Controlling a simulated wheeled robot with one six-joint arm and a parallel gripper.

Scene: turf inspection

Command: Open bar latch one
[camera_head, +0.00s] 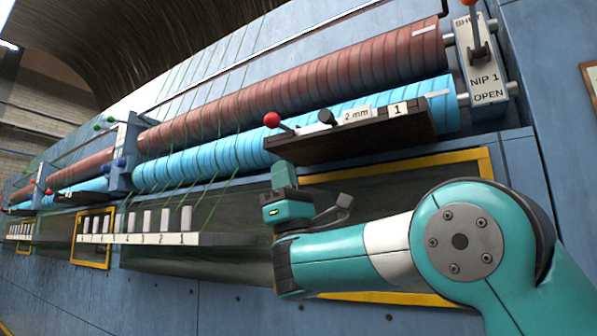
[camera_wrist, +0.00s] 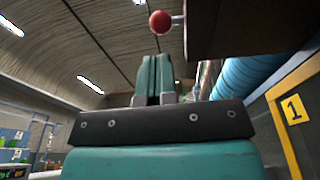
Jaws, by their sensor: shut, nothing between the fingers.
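A dark bar (camera_head: 350,138) labelled 1 and 2 mm lies along the front of the blue roller. A red ball knob (camera_head: 271,120) sits on a short lever at its left end, with a black knob (camera_head: 326,117) beside it. My gripper (camera_head: 284,172) points up below the bar's left end, under the red knob and apart from it. In the wrist view my gripper's fingers (camera_wrist: 154,72) are together and empty. The red knob (camera_wrist: 160,22) shows above the fingertips, and the dark bar's underside (camera_wrist: 250,25) is to their right.
A NIP 1 plate (camera_head: 487,92) with a lever stands at the rollers' right end. The blue roller (camera_head: 215,160) lies below the red-brown roller (camera_head: 290,90). Yellow frames edge the panel behind my arm. A numbered ledge (camera_head: 210,239) juts out at left.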

